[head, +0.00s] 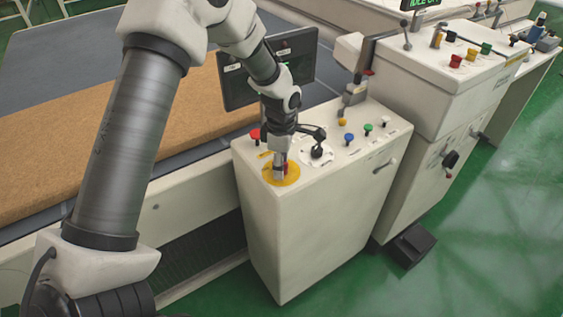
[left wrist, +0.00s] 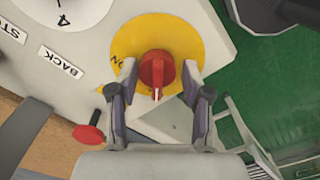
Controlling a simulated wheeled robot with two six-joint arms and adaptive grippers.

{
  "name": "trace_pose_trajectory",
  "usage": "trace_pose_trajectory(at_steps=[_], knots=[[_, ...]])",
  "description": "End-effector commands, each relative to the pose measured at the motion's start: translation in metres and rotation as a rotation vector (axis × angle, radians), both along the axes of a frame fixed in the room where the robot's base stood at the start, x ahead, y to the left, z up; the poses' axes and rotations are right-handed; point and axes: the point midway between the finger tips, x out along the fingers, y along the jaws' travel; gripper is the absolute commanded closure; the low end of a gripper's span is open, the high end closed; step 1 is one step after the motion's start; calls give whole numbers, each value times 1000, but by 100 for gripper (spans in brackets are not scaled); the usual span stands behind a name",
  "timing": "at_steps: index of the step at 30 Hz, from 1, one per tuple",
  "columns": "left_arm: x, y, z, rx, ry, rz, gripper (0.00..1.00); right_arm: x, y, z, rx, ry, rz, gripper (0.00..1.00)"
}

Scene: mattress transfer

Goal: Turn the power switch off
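The power switch is a red rotary knob (left wrist: 156,70) on a round yellow plate (left wrist: 180,40), with the letters "NO" partly legible beside it in the left wrist view. The yellow plate also shows in the head view (head: 293,178) on top of the near cream cabinet (head: 300,215). My left gripper (left wrist: 160,82) points down at the knob, with one finger on each side of it. The fingers are apart, and small gaps seem to show between them and the knob. In the head view my left gripper (head: 280,172) hides most of the knob. My right gripper is in neither view.
A red mushroom button (head: 255,134) stands beside the plate. Blue (head: 349,138), green (head: 368,128) and yellow (head: 342,121) buttons and a dial (head: 317,152) share the cabinet top. A dark screen (head: 295,65) stands behind. A brown mattress (head: 70,150) lies left.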

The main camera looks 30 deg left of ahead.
Motion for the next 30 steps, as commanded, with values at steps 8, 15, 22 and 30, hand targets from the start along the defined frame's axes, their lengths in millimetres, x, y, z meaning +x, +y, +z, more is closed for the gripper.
trace_pose_trajectory(at_steps=[8,15,22,30], knots=[[1,0,1,0,-5,0,36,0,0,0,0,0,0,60],[3,0,26,0,-11,0,36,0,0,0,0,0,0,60],[3,1,84,0,-10,0,36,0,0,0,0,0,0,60],[2,1,120,0,-4,0,36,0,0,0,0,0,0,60]])
